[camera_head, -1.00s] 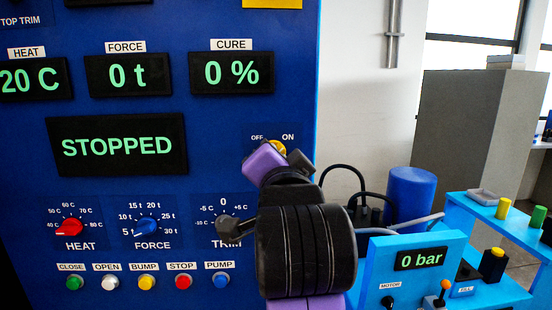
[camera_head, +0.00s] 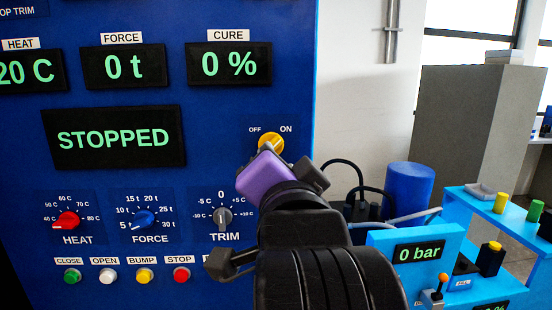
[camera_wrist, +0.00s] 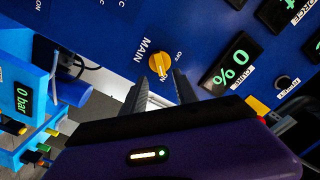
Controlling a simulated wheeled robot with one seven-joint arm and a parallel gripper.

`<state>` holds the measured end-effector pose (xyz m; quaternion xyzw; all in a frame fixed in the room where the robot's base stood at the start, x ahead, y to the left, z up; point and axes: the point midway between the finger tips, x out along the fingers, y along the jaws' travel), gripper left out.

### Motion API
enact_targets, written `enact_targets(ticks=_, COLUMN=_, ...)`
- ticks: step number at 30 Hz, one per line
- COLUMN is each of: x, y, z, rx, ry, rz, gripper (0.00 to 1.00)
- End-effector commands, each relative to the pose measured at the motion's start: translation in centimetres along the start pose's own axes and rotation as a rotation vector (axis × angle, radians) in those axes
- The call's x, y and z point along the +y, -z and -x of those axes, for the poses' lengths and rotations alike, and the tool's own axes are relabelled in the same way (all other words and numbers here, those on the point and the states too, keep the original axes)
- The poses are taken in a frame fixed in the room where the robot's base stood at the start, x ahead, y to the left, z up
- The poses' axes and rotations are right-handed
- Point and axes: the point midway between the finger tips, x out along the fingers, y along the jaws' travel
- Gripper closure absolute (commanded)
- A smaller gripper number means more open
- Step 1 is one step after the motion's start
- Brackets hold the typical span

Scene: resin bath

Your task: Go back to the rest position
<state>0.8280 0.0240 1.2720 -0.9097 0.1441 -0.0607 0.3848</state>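My gripper (camera_wrist: 159,74) is open and empty in the wrist view, its two dark fingers apart. The yellow MAIN knob (camera_wrist: 158,64) shows just beyond and between the fingertips, and they do not appear to grip it. In the head view the same knob (camera_head: 270,143) sits on the blue panel (camera_head: 222,110) under the OFF and ON labels. My purple gripper body is in front of the panel just below the knob and mostly hides the fingers. The panel display (camera_head: 114,138) reads STOPPED.
The HEAT (camera_head: 66,221), FORCE (camera_head: 144,220) and TRIM (camera_head: 223,216) dials and a button row are on the panel's lower part; my arm covers the PUMP button. A light-blue unit (camera_head: 386,247) reading 0 bar and a blue cylinder (camera_head: 409,187) stand to the right.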

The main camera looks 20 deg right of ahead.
Motion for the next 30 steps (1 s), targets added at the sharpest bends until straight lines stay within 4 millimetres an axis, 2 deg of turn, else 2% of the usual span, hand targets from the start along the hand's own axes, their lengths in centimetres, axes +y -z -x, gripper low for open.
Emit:
enact_targets(ticks=4, x=0.0, y=0.0, z=0.6, rx=0.000, ry=0.000, rz=-0.001, gripper=0.65)
enact_targets(ticks=18, x=0.0, y=0.1, z=0.6, rx=0.003, ry=0.003, rz=0.014, gripper=0.65)
enact_targets(ticks=22, x=-1.6, y=1.3, z=0.7, rx=0.054, ry=0.066, rz=0.068, gripper=0.65)
enact_targets(ticks=26, x=-4.5, y=2.7, z=1.3, rx=0.131, ry=0.185, rz=0.136, gripper=0.65)
enact_targets(ticks=30, x=-6.0, y=1.9, z=2.1, rx=0.191, ry=0.300, rz=0.249, gripper=0.65)
